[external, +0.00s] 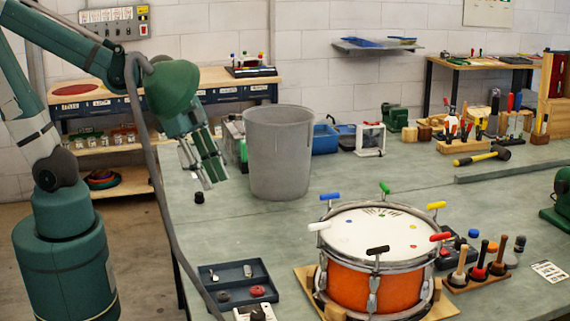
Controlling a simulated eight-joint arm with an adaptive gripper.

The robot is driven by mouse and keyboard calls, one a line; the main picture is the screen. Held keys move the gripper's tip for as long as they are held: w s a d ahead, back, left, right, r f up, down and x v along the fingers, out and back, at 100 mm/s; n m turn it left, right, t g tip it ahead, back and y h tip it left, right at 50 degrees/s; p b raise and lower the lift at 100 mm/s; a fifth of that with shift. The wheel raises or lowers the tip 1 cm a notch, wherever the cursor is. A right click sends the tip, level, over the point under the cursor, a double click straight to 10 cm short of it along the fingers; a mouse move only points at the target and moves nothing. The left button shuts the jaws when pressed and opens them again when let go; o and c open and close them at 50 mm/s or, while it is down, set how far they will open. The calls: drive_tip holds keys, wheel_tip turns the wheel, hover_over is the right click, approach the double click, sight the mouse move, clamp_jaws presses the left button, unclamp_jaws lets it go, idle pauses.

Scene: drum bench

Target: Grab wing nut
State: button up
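My gripper (206,178) hangs over the left part of the bench, beside the grey bin, with its fingers pointing down. Its fingertips are too small to tell whether they are apart, and I see nothing clearly held in them. A dark blue tray (236,283) lies at the front left of the bench, nearer the camera than my gripper. It holds small silver metal pieces (247,271) and round red and dark discs (258,291). I cannot make out which piece, if any, is a wing nut. A small black knob-like thing (199,197) stands on the bench just below my gripper.
A tall grey bin (279,152) stands right of my gripper. An orange drum (361,288) with coloured-handled keys around its rim sits at front centre. Mallets (480,262) stand to its right. A hammer (482,156) lies farther back. The bench between bin and tray is mostly clear.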

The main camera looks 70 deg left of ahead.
sight(214, 273)
drive_tip(key=s+d+f+m+g+b, duration=0.1)
drive_tip(key=d+f+m, duration=0.1)
drive_tip(key=d+f, duration=0.1)
drive_tip(key=s+d+f+m+g+h+b, duration=0.1)
drive_tip(key=d+f+m, duration=0.2)
drive_tip(key=d, duration=0.3)
drive_tip(key=s+d+f+m+g+b, duration=0.1)
drive_tip(key=d+f+m, duration=0.1)
drive_tip(key=d+f, duration=0.2)
drive_tip(key=shift+s+d+m, duration=0.3)
drive_tip(key=shift+d+m, duration=0.1)
drive_tip(key=shift+d, duration=0.2)
drive_tip(key=shift+f+b, duration=0.15)
drive_tip(key=shift+b, duration=0.15)
drive_tip(key=shift+b+x, duration=0.4)
drive_tip(key=shift+x, duration=0.8)
drive_tip(key=shift+d+f, duration=0.1)
drive_tip(key=shift+s+b+x, duration=0.2)
drive_tip(key=shift+b+x, duration=0.9)
drive_tip(key=shift+x, duration=1.35)
drive_tip(key=shift+c, duration=0.6)
drive_tip(key=c, duration=0.6)
clamp_jaws()
